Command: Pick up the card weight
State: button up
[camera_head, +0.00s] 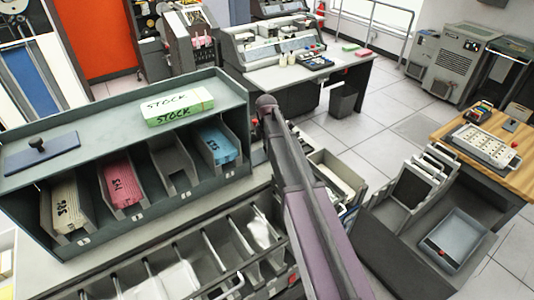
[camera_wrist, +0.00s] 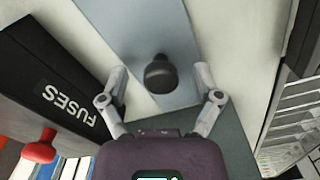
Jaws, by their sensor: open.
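In the head view a flat dark blue plate with a black knob, which looks like the card weight (camera_head: 40,152), lies on top of the grey-green card rack at the left. In the wrist view a round black knob (camera_wrist: 159,76) shows on a pale blue-grey panel (camera_wrist: 140,25). I cannot tell whether this is the same thing. My gripper (camera_wrist: 161,72) is open and empty, and the knob appears between its two spread fingers. How far the knob is from the fingers is unclear. The head view shows my arm, but not the gripper's fingers.
The card rack (camera_head: 120,113) holds a STOCK box (camera_head: 178,106) on top and bins of coloured cards below. The wrist view shows a black box marked FUSES (camera_wrist: 60,88) at left and a red knob (camera_wrist: 39,150). A wooden desk (camera_head: 455,130) stands at right.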

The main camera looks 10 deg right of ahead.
grip_shut()
jog(key=shift+r, duration=0.1)
dwell(0.4)
jog(key=shift+w+d+r+p, duration=0.1)
jog(key=shift+d+r+p, duration=0.1)
jog(key=shift+r+p, duration=0.25)
notch_tip(320, 180, up, 11)
jog(key=p, duration=1.1)
jog(key=w+d, duration=0.3)
jog(key=d, duration=0.6)
jog(key=w+d, duration=0.4)
jog(key=d, duration=0.5)
jog(key=shift+w+f, duration=0.25)
jog(key=shift+f, duration=0.1)
jog(key=shift+s, duration=0.1)
